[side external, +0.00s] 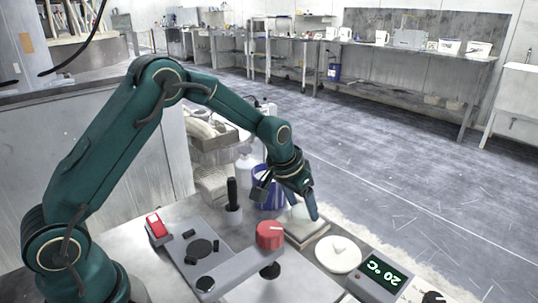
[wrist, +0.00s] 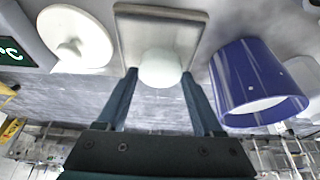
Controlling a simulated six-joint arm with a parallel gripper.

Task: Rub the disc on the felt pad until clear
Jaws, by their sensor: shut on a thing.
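My gripper (side external: 304,208) reaches down over the felt pad, and its two fingers (wrist: 158,74) are shut on the disc. The disc (wrist: 160,66) is pale, whitish and rounded, and looks cloudy. It lies between the fingertips at the near edge of the pad in the wrist view. The felt pad (wrist: 160,14) is a grey-beige rectangle with a raised rim. In the side view the pad (side external: 316,230) lies on the bench, and the fingers partly hide the disc (side external: 299,211). I cannot tell whether the disc touches the pad.
A round white plate with a knob (side external: 338,256) lies right of the pad, near a 20 °C display (side external: 383,274). A blue cup (side external: 266,190) stands close behind the pad. A red knob (side external: 270,235) and a grey fixture with black discs (side external: 200,262) are to the left.

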